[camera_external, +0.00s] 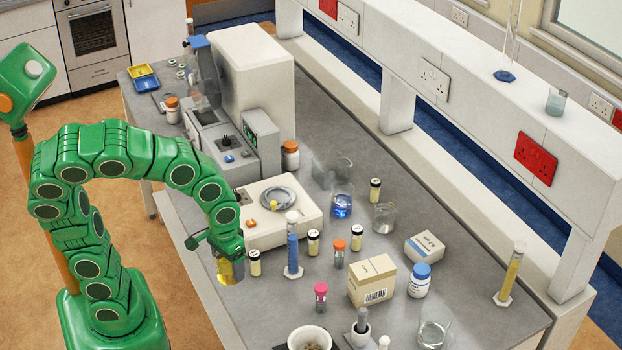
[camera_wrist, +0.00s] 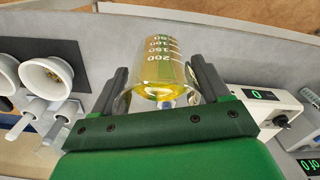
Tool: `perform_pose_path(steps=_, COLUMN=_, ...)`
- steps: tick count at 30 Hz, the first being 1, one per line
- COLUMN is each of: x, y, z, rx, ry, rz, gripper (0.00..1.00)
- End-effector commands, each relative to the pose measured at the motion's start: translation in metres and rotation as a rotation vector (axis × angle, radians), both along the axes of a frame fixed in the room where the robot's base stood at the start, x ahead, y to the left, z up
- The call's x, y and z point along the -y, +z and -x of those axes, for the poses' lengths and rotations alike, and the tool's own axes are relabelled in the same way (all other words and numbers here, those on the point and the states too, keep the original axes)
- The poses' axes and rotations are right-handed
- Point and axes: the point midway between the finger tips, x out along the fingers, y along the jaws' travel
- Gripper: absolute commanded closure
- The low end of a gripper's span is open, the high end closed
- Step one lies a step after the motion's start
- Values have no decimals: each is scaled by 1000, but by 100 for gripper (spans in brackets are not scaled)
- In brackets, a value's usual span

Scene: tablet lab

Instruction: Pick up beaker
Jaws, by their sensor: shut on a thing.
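My gripper (camera_external: 219,247) is shut on a glass beaker (camera_external: 230,270) of yellow liquid near the left edge of the bench (camera_external: 222,318). In the wrist view, the beaker (camera_wrist: 160,62), with white volume marks, sits between the two dark fingers of my gripper (camera_wrist: 160,85). Whether its base touches the bench is unclear.
A small black-capped vial (camera_external: 254,263) stands close to the right of the held beaker.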

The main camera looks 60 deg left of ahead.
Motion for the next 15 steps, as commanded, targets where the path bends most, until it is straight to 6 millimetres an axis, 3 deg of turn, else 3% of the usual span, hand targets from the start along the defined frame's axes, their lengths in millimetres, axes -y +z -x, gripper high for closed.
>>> perform_pose_path(steps=15, x=-8, y=11, z=25, rx=1, ry=0, rz=0, gripper=64)
